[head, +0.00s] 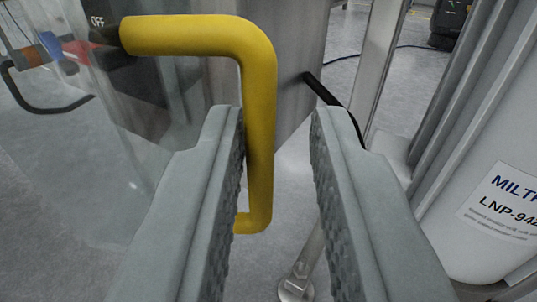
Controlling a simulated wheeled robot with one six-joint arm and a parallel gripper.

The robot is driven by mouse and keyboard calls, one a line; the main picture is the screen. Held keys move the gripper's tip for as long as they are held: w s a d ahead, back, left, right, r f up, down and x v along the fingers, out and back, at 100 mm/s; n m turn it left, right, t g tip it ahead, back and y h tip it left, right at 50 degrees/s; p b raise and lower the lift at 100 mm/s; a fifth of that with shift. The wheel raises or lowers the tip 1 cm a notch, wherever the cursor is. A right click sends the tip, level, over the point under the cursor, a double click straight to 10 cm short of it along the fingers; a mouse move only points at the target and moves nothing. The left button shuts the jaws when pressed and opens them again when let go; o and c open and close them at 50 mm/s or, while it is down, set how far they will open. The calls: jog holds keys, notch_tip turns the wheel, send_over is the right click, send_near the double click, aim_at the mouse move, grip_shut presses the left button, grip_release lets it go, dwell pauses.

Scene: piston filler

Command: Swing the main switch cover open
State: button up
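A yellow bent handle (262,110) stands in the middle of the head view, with its upper arm running left to a dark mount beside a label reading "OFF". A clear, see-through panel (120,140) shows at the left behind it; this looks like the switch cover. My gripper (276,115) is open, with its two grey ridged fingers pointing forward. The handle's upright part lies close to the left finger, and a gap separates it from the right finger. Whether the left finger touches the handle I cannot tell. The handle's lower end is partly hidden by the left finger.
A grey metal cabinet (295,70) stands behind the handle, with a black cable (325,92) at its side. A white cylinder (480,230) with a printed label and metal uprights are close on the right. A metal foot (296,288) stands on the grey floor below.

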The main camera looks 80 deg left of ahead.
jog(key=shift+o, duration=1.2)
jog(key=shift+w+a, duration=0.1)
jog(key=s+d, duration=0.3)
jog(key=d, duration=1.4)
jog(key=shift+d, duration=0.1)
